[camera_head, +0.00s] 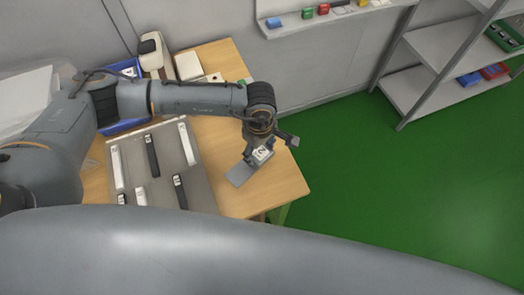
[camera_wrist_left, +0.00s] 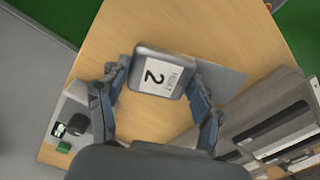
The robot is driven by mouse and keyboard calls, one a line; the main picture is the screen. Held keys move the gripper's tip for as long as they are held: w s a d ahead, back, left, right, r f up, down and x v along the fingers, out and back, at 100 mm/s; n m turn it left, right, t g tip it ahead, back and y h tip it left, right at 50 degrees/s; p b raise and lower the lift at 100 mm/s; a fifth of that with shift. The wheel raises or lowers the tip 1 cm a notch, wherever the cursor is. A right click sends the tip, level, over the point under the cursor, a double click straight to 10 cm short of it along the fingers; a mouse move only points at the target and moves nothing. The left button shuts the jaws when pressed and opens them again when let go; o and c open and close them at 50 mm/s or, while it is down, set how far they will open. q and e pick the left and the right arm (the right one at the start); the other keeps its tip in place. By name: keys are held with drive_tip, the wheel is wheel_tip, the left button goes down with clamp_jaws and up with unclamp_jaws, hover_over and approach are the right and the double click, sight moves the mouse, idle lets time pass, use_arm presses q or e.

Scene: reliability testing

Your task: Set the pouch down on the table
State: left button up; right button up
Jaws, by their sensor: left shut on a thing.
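The pouch (camera_wrist_left: 163,74) is a small grey, box-like thing with a white label bearing a 2. My left gripper (camera_wrist_left: 160,82) is shut on it, one finger on each side. In the head view the pouch (camera_head: 263,154) shows partly below my left gripper (camera_head: 264,146), over the right part of the wooden table (camera_head: 284,186). The pouch overlaps a flat grey plate (camera_head: 240,174) in the picture. I cannot tell whether its underside touches the table or plate. My right gripper is not in view.
A grey tray (camera_head: 201,192) with several black and white bars lies left of the plate. A blue bin (camera_head: 122,126), a white device (camera_head: 151,52) and a white box (camera_head: 189,66) stand further back. The table's right edge is close to the gripper; bare wood shows around the plate.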

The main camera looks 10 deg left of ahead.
use_arm(q)
drive_tip(key=shift+w+d+f, duration=0.25)
drive_tip(key=shift+w+f, duration=0.05)
drive_tip(key=shift+f, duration=0.1)
wheel_tip(320, 180, down, 3)
drive_tip(key=shift+p, duration=0.35)
drive_tip(key=shift+f, duration=0.1)
drive_tip(key=shift+f, duration=0.1)
drive_tip(key=o, duration=1.1)
